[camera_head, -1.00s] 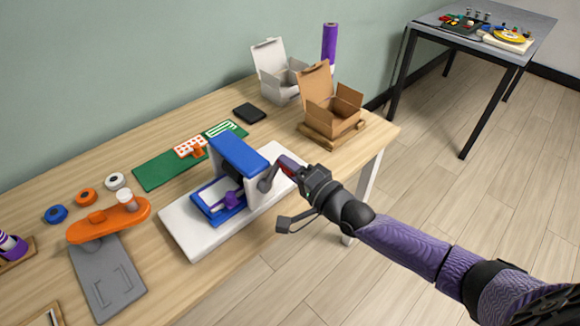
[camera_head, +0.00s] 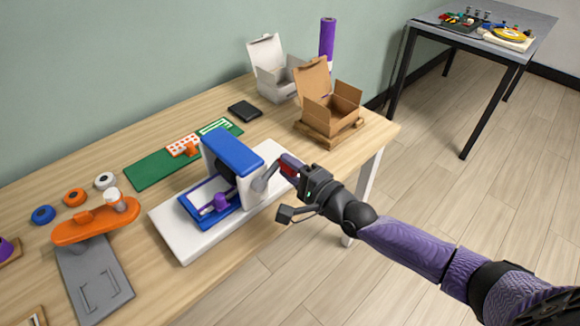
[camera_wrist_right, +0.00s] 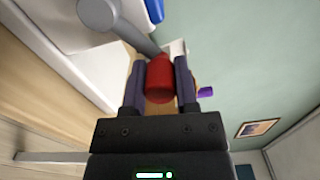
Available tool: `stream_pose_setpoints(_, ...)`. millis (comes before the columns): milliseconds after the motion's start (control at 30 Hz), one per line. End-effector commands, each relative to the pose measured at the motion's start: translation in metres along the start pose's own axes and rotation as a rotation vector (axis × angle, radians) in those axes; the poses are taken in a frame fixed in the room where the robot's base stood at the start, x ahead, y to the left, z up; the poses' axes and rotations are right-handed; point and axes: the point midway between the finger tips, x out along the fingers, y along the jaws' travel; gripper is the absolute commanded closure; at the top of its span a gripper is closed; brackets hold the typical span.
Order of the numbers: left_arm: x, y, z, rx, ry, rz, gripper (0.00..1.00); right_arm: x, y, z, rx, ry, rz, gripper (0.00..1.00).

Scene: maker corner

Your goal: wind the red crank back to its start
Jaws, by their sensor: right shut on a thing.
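The red crank handle (camera_wrist_right: 160,78) sits between the two fingers of my right gripper (camera_wrist_right: 160,85) in the right wrist view, and the fingers are shut on it. A grey crank arm (camera_wrist_right: 128,25) runs from the handle to a hub. In the head view the red crank (camera_head: 288,169) is on the right side of a blue and white press (camera_head: 232,152), with my right gripper (camera_head: 292,168) at it. The press stands on a white base (camera_head: 180,243), with a blue tray (camera_head: 189,209) and a purple piece (camera_head: 221,201) under its head. My left gripper is out of view.
An orange device (camera_head: 95,222) on a grey plate (camera_head: 95,280) stands to the left. A green mat (camera_head: 150,170) lies behind. An open cardboard box (camera_head: 330,115) and white box (camera_head: 270,80) stand at the back right.

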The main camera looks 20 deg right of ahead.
Motion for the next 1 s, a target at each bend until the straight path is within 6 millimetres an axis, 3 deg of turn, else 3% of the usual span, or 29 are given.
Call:
stream_pose_setpoints(133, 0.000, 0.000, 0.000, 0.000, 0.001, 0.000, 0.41, 0.000, 0.001, 0.001, 0.000, -0.001, 0.002, 1.00)
stream_pose_setpoints(167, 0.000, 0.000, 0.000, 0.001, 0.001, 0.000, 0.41, 0.000, 0.001, 0.001, 0.000, -0.001, 0.002, 0.61)
stream_pose_setpoints(333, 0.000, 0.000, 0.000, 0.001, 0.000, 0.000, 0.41, 0.000, 0.000, 0.000, -0.001, -0.001, 0.001, 0.27)
stream_pose_setpoints(667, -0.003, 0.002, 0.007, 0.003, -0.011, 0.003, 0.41, -0.005, 0.000, 0.000, -0.001, 0.000, 0.001, 0.27)
stream_pose_setpoints(1000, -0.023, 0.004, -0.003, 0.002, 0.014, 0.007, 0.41, -0.078, -0.002, 0.001, -0.001, -0.002, 0.005, 0.27)
